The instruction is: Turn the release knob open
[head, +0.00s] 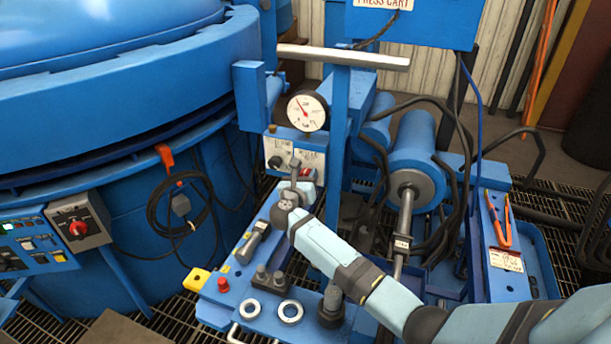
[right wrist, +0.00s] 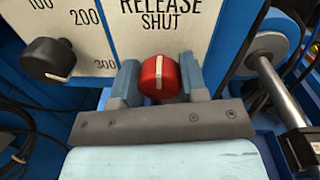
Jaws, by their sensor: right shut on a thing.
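The release knob (right wrist: 160,78) is red with a white pointer line that stands about upright, towards the word SHUT. It sits on a white panel marked RELEASE SHUT (right wrist: 170,25). My right gripper (right wrist: 158,82) is shut on the knob, with one grey finger on each side of it. In the head view my right gripper (head: 306,176) is at the lower part of the white panel (head: 297,154), under the pressure gauge. My left gripper is not in view.
A black knob (right wrist: 48,60) with a number scale is left of the release knob. The pressure gauge (head: 308,111) stands above the panel. A blue bench (head: 235,285) with loose parts lies below my right arm. The blue furnace (head: 120,90) fills the left.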

